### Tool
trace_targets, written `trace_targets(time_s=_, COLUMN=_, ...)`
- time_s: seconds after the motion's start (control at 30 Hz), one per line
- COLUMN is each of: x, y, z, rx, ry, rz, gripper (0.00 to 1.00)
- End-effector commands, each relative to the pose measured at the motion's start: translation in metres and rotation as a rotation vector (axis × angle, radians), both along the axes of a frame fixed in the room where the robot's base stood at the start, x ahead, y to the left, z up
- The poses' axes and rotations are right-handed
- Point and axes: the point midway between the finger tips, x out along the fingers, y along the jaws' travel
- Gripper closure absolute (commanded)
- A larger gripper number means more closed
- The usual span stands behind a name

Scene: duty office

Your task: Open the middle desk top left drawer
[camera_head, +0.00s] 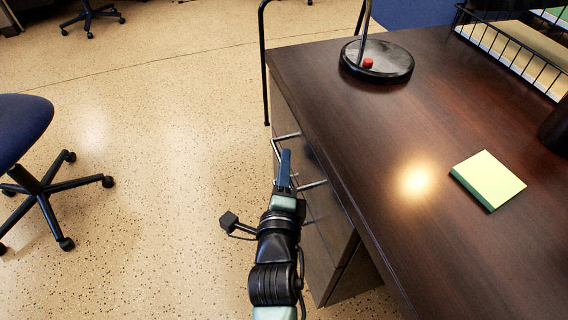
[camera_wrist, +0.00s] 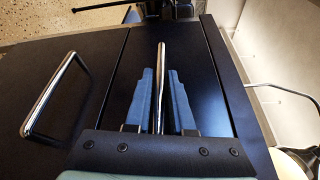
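The dark wood desk (camera_head: 430,120) has a drawer stack on its left side, below the top. A metal bar handle (camera_wrist: 161,62) on a dark drawer front (camera_wrist: 205,90) lies between the two blue fingers of my gripper (camera_wrist: 161,85). The fingers stand on either side of the bar, with narrow gaps visible. In the head view my gripper (camera_head: 285,165) points at the drawer fronts, close to the handles. A second metal handle (camera_wrist: 55,95) shows at left in the wrist view. That drawer front looks shut; the head view shows it only at a steep angle.
A black lamp base (camera_head: 377,62) with a red button, a sticky-note pad (camera_head: 487,180) and a wire tray (camera_head: 515,50) are on the desk. A blue chair (camera_head: 22,125) stands at left. The floor (camera_head: 150,200) between chair and desk is clear.

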Motion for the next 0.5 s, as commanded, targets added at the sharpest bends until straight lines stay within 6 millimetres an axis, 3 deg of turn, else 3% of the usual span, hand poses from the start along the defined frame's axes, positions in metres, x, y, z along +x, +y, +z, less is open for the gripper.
trace_targets(time_s=0.03, x=-0.0001, y=0.0, z=0.0, rx=0.0, ry=0.0, rz=0.0, gripper=0.89)
trace_targets(time_s=0.1, x=-0.0002, y=0.0, z=0.0, rx=0.0, ry=0.0, rz=0.0, gripper=1.0)
trace_targets(time_s=0.5, x=-0.0003, y=-0.0001, z=-0.0001, rx=0.0, ry=0.0, rz=0.0, gripper=1.0)
